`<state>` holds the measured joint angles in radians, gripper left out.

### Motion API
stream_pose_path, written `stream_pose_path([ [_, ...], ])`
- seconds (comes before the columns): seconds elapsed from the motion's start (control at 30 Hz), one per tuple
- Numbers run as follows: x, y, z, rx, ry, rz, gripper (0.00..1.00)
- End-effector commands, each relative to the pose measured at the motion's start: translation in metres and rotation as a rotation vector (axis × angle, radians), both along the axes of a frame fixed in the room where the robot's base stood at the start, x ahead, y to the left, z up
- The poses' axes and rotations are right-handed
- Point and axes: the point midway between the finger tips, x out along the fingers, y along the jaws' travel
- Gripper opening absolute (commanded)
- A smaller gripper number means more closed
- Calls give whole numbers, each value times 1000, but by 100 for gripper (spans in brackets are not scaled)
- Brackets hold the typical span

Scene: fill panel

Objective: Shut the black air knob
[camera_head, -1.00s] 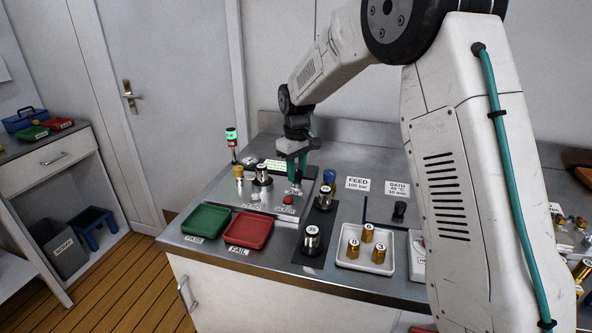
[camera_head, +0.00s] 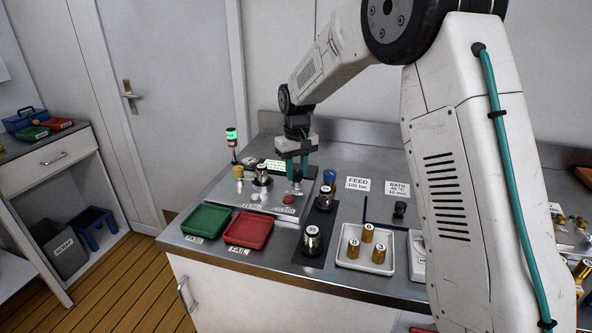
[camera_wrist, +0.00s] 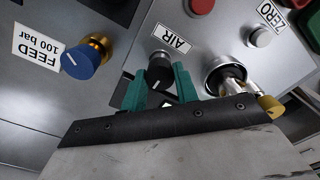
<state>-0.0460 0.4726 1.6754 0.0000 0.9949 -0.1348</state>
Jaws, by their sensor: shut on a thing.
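The black air knob (camera_wrist: 160,72) stands below the AIR label (camera_wrist: 170,38) in the wrist view, on the grey metal panel. The teal fingers of my gripper (camera_wrist: 159,86) are on its left and right sides, shut on it. A small pale mark shows on the knob's face; its exact direction is hard to tell. In the head view my gripper (camera_head: 297,170) points down at the back right part of the panel, and its fingers mostly hide the knob there.
A blue FEED knob (camera_wrist: 84,58) is left of the air knob in the wrist view. A round fixture with a metal fitting (camera_wrist: 229,78) is close on the right. A red button (camera_wrist: 201,5) and a ZERO button (camera_wrist: 259,37) are beyond. Green (camera_head: 207,207) and red (camera_head: 267,218) trays lie in front.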

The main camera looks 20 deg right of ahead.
Motion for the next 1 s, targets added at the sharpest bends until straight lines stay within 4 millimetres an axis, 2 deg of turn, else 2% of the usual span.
stream_pose_path([
  [0.07, 3, 0, 4, 0, -13, 0, 7],
  [0.1, 3, 0, 4, 0, -13, 0, 35],
  [0.17, 3, 0, 4, 0, -11, 0, 51],
  [0.43, 1, 0, 2, 0, -5, 0, 51],
  [0.53, 2, 0, 8, 0, -6, 0, 51],
  [0.83, 2, 0, 56, 1, -9, 0, 51],
  [1.0, 3, 0, 75, 0, -7, 0, 51],
])
